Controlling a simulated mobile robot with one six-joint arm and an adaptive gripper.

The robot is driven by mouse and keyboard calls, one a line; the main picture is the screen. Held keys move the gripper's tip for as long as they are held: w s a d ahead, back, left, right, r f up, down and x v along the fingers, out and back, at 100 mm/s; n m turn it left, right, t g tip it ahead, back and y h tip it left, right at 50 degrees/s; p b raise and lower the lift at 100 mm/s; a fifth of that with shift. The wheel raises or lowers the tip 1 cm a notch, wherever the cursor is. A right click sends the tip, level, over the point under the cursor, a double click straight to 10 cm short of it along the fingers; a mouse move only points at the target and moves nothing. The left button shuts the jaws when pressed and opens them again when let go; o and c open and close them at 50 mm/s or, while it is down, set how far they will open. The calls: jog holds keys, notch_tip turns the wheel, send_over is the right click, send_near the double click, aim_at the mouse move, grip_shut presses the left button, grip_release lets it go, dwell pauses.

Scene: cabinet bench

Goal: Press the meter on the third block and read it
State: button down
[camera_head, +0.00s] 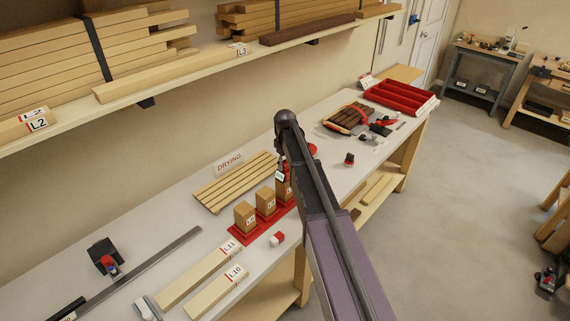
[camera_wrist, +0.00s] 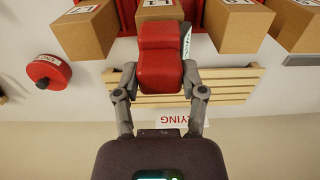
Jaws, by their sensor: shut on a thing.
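The red meter (camera_wrist: 160,70) is between the two fingers of my gripper (camera_wrist: 160,82) in the wrist view. A pale screen edge shows on its right side. Its far end overlaps a wooden block (camera_wrist: 158,12), second from the left there; I cannot tell whether they touch. In the head view my gripper (camera_head: 283,167) is over the third block from the left (camera_head: 283,190), partly hidden by my arm. The first block (camera_head: 245,217) and second block (camera_head: 265,202) stand upright on a red base (camera_head: 238,236). A further block (camera_wrist: 85,32) shows in the wrist view. The reading is not legible.
A slatted rack (camera_head: 232,184) and a DRYING sign (camera_head: 229,163) are behind the blocks. A red and white item (camera_head: 277,239) lies in front. Labelled boards (camera_head: 199,274) lie at lower left. A red round item (camera_wrist: 48,72) shows in the wrist view. A shelf (camera_head: 180,88) runs above.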

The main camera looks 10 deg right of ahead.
jog(key=shift+r+p, duration=3.45)
jog(key=shift+p, duration=0.1)
